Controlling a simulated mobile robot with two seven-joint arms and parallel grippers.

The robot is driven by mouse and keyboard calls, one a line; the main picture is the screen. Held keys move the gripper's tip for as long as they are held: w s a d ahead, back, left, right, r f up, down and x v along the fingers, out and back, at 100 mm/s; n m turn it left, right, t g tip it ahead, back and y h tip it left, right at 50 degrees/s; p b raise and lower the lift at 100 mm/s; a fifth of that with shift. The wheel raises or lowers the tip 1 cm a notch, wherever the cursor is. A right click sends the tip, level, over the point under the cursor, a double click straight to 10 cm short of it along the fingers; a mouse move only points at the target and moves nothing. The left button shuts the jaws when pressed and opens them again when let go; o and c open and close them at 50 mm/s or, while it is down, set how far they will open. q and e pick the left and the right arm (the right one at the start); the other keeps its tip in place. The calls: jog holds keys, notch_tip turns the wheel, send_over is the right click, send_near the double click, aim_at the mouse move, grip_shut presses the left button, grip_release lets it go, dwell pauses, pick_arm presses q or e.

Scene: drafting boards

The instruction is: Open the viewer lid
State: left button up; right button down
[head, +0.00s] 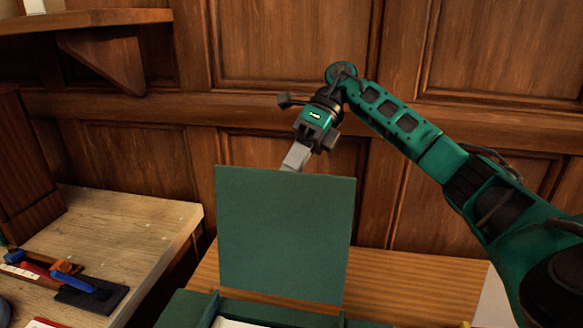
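The viewer lid (285,235) is a flat dark green panel standing nearly upright in the middle of the head view. Below it the green viewer body (195,308) shows at the bottom edge, with a white surface inside; its near part is cut off. My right gripper (296,158) is above and seemingly behind the lid's top edge, pointing down. Its grey fingertips are partly hidden by the lid, so I cannot tell whether they touch it or how far apart they are. My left gripper is not in view.
A wooden table (420,285) carries the viewer. A wooden shelf (85,20) juts out at upper left. A panelled wall stands behind.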

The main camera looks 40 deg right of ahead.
jog(key=shift+s+f, duration=0.1)
jog(key=shift+f, duration=0.5)
jog(key=c, duration=1.2)
grip_release()
jog(key=shift+w+d, duration=0.15)
jog(key=shift+w, duration=0.05)
jog(key=shift+o, duration=0.2)
jog(key=shift+r, duration=0.1)
notch_tip(320, 180, up, 20)
